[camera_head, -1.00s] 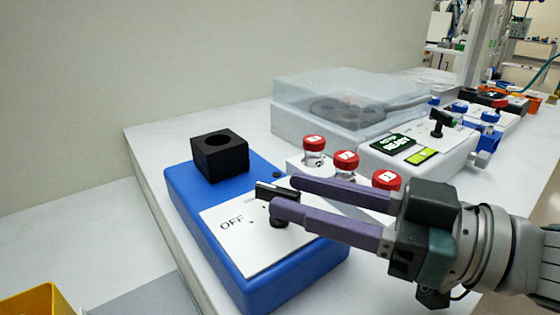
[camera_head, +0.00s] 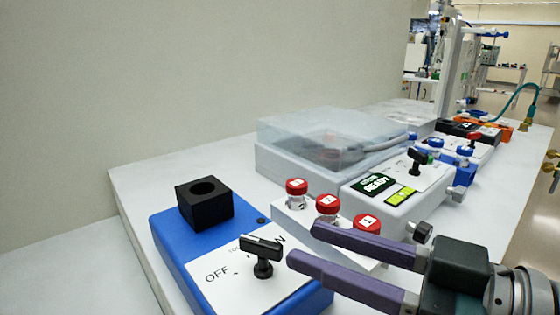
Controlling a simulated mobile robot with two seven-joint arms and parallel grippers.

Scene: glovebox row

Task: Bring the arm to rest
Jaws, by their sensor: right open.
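My right gripper (camera_head: 302,243) comes in from the lower right with its two purple fingers apart and nothing between them. Its fingertips are just right of the black knob (camera_head: 262,253) and apart from it. The knob stands on the white OFF-marked plate (camera_head: 219,270) of a blue device (camera_head: 172,243). A black block with a round hole (camera_head: 205,205) sits at the device's back. My left gripper is not in view.
Blue-capped items (camera_head: 467,152) are further right. Bare table (camera_head: 150,180) lies to the left.

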